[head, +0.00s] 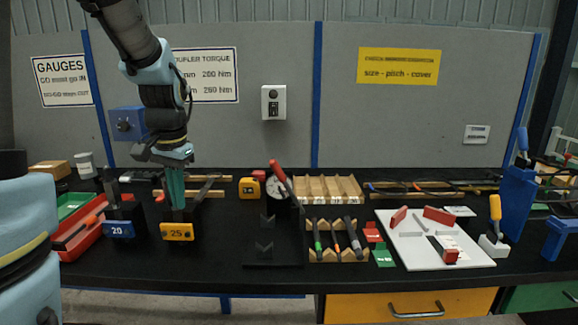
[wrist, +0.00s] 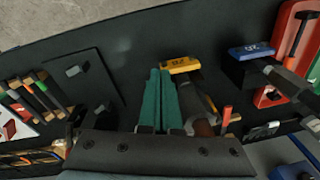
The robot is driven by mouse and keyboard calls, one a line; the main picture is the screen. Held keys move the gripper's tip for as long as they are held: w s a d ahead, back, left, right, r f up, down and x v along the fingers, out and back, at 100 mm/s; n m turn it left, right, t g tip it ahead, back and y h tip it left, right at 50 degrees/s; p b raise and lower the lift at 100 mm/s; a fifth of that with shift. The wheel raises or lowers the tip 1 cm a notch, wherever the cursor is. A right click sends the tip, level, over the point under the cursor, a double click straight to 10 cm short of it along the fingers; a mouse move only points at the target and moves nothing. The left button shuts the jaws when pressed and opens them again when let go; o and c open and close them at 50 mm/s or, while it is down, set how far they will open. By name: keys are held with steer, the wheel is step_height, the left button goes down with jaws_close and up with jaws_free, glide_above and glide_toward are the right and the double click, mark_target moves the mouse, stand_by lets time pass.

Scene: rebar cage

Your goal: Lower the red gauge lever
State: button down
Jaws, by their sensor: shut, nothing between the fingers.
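The red gauge lever (head: 279,172) stands tilted in the head view, its red grip up and to the left, beside a round white dial (head: 274,189). Below the dial is a black base with grey V-shaped rests (head: 266,219), which also show in the wrist view (wrist: 75,71). I cannot make out the red lever in the wrist view. My gripper (head: 176,207) points down, left of the lever and well apart from it. Its teal fingers (wrist: 160,72) are together and empty, close to the yellow block marked 25 (head: 177,232); contact cannot be told.
A blue block marked 20 (head: 118,229) and a red tray (head: 78,240) are at the left. A yellow tape measure (head: 249,188) is left of the dial. A wooden rack (head: 328,190) and a white board (head: 412,247) are at the right.

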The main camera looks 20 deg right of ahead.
steer(key=w+d+r+m+b, duration=0.1)
steer(key=d+r+m, duration=0.15)
steer(key=d, duration=0.35)
steer(key=w+d+r+m+y+b, duration=0.1)
steer(key=d+r+m, duration=0.15)
steer(key=d, duration=0.35)
steer(key=w+d+r+m+b, duration=0.1)
steer(key=w+d+r+m, duration=0.1)
steer(key=d+m, duration=0.3)
steer(key=m+t+y+b, duration=0.1)
steer(key=m+t+b, duration=0.1)
steer(key=m, duration=0.4)
glide_toward(281, 170)
steer(key=s+d+r, duration=0.3)
steer(key=d+r, duration=0.1)
steer(key=r, duration=0.1)
steer(key=w+a+p+x, duration=0.1)
steer(key=a+x, duration=0.1)
steer(key=x, duration=1.1)
steer(key=shift+r, duration=0.4)
steer(key=shift+w, duration=0.2)
